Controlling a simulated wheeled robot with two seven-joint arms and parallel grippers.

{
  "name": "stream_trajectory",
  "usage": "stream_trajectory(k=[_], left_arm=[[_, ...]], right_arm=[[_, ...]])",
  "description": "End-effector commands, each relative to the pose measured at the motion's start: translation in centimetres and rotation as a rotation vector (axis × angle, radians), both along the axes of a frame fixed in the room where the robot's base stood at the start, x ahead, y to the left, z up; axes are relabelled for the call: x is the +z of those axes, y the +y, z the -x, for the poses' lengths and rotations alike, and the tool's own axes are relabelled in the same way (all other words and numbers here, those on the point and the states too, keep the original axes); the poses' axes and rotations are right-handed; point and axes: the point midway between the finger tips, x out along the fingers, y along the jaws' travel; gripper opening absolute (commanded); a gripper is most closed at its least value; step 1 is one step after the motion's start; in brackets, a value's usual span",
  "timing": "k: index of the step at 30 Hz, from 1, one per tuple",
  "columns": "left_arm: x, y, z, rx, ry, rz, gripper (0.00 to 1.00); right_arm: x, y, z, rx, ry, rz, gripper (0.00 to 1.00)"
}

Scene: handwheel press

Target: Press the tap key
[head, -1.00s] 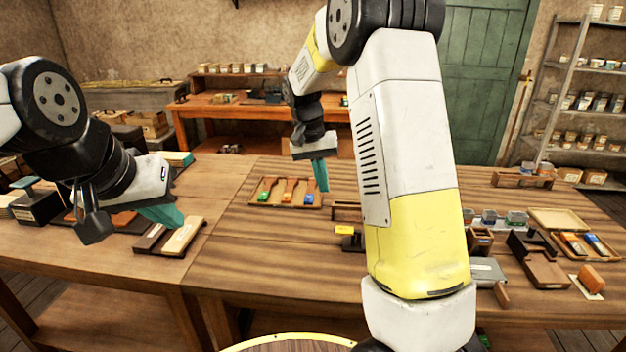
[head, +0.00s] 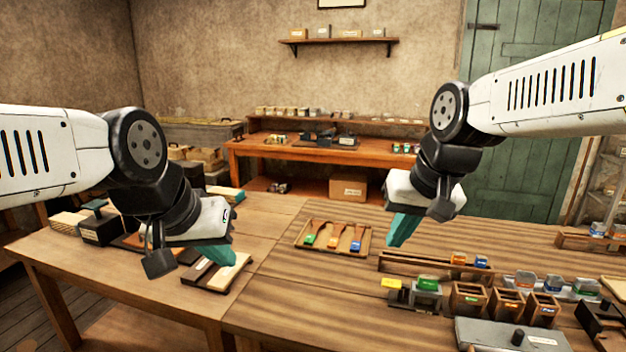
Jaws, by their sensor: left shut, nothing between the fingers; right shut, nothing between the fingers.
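No part is plainly recognisable as the tap key. One candidate is a grey plate with a black knob (head: 517,337) at the front right. Another is a black block with a green-grey top plate (head: 98,226) at the left. My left gripper (head: 218,254) has teal fingers, shut and empty, over the left table by a dark and pale wooden block (head: 222,272). My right gripper (head: 398,232) also has teal fingers, shut and empty, above the table right of a wooden tray. Neither gripper is at a candidate.
The wooden tray (head: 300,241) holds orange-handled tools with coloured ends. Several small wooden boxes (head: 468,301) and lidded containers stand at the front right. A workbench (head: 300,151) stands behind. The table middle (head: 310,290) is mostly clear.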

Motion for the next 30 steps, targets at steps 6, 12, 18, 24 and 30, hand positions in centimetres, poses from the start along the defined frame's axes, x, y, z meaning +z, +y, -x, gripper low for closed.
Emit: stream_trajectory(k=[6, 12, 18, 24, 30], left_arm=[[0.0, 0.0, 0.0, 0.0, 0.0, 0.0, 0.0], [0.0, 0.0, 0.0, 0.0, 0.0, 0.0, 0.0], [0.0, 0.0, 0.0, 0.0, 0.0, 0.0, 0.0], [0.0, 0.0, 0.0, 0.0, 0.0, 0.0, 0.0], [0.0, 0.0, 0.0, 0.0, 0.0, 0.0, 0.0]], right_arm=[[-0.2, 0.5, 4.5, 0.047, -0.128, -0.001, 0.0], [-0.5, 0.7, 5.4, 0.06, -0.158, 0.003, 0.0], [-0.4, 0.7, 5.4, 0.06, -0.157, 0.003, 0.0], [-0.2, 0.5, 4.3, 0.049, -0.128, -0.004, 0.0], [0.2, -0.4, 0.2, 0.004, -0.021, -0.02, 0.0]])
